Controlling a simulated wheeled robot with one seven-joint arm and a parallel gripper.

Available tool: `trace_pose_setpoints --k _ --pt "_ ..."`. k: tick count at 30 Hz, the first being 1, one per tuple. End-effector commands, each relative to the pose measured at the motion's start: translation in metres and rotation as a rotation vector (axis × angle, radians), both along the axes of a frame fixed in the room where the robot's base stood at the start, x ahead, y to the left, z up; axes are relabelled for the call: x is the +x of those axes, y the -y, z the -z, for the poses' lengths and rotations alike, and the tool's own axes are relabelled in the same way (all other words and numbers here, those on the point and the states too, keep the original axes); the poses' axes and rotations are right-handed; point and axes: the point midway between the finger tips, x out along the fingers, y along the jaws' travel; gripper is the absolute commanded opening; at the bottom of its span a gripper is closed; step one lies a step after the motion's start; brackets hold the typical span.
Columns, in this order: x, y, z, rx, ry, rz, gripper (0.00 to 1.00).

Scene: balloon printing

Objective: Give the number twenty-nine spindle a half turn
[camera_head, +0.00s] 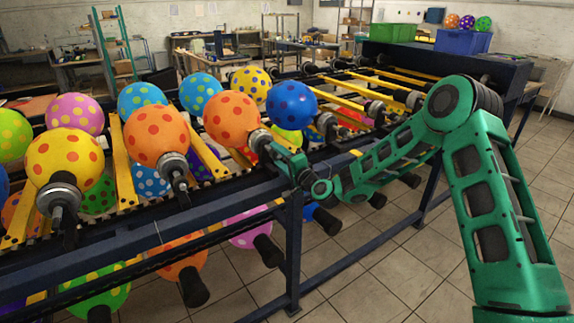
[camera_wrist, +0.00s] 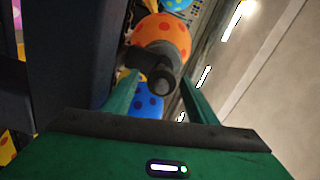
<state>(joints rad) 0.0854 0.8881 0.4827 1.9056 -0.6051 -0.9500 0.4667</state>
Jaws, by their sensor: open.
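No spindle number is legible, so I cannot tell which spindle is number twenty-nine. My gripper (camera_head: 274,148) is open at the spindle (camera_head: 259,139) of an orange balloon with red dots (camera_head: 232,118). In the wrist view, the dark end of this spindle (camera_wrist: 160,72) shows between the two green fingers (camera_wrist: 158,80), with the orange balloon (camera_wrist: 168,34) beyond. I cannot tell whether the fingers touch the spindle. Part of the spindle is hidden by the gripper in the head view.
The balloon rack's blue front rail (camera_head: 190,222) runs below the spindles. A second orange balloon (camera_head: 157,135) and a yellow balloon (camera_head: 64,159) sit on spindles to the left, a blue balloon (camera_head: 291,105) to the right. More balloons hang underneath. The tiled floor (camera_head: 400,270) in front looks clear.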

Motion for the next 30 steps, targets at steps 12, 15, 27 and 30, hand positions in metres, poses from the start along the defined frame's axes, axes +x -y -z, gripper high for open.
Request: trace_pose_setpoints --k 12,15,27,30 --pt "-0.06 0.043 0.002 -0.001 -0.006 0.003 0.53" --pt "-0.069 0.049 0.002 -0.001 -0.005 0.002 0.53" --pt "-0.078 0.055 0.001 -0.001 -0.002 0.003 0.53" --pt "-0.078 0.055 0.001 -0.002 -0.002 0.003 0.53"
